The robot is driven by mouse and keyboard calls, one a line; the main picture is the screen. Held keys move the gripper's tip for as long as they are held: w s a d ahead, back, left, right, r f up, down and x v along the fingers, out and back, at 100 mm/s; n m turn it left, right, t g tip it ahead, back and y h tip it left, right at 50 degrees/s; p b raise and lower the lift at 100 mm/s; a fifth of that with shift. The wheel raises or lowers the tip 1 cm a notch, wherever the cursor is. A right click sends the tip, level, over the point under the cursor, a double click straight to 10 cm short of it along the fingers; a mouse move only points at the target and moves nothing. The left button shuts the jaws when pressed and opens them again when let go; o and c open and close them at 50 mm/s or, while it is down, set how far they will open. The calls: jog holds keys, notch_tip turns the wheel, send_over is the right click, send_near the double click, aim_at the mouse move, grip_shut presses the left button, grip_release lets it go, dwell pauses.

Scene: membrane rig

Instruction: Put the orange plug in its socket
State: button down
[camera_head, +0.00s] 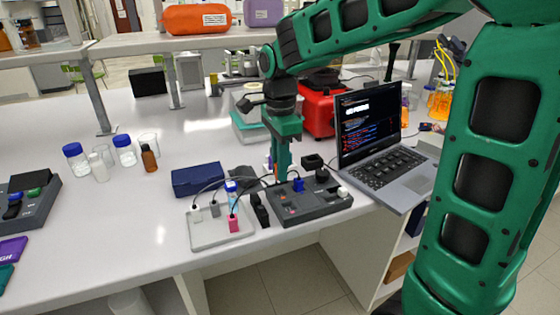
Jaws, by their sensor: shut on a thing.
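My gripper (283,175) points straight down over the left part of a dark grey socket panel (318,208). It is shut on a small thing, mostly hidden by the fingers. A small orange-red patch (284,194) shows just below the fingertips, which fits the orange plug. I cannot tell whether it is in a socket or above it. The panel also carries a dark blue-black plug (322,175) at its back and a white knob (342,191) at its right end. Which socket is the orange one is too small to tell.
A pale tray (206,241) left of the panel holds a pink plug (233,223), grey plugs and cables. A black piece (260,211) stands between tray and panel. A laptop (375,150) is close on the right, a dark blue box (197,179) at left.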

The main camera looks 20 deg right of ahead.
aim_at(281, 187)
jog(key=shift+f, duration=2.55)
jog(key=shift+s+f, duration=0.2)
jog(key=shift+f, duration=0.15)
jog(key=shift+s+f, duration=0.1)
jog(key=shift+s, duration=0.1)
jog(key=c, duration=1.6)
grip_release()
jog(key=shift+w+f, duration=0.1)
jog(key=shift+w+r, duration=0.25)
jog(key=shift+r, duration=0.2)
notch_tip(281, 187, up, 11)
jog(key=shift+w, duration=0.1)
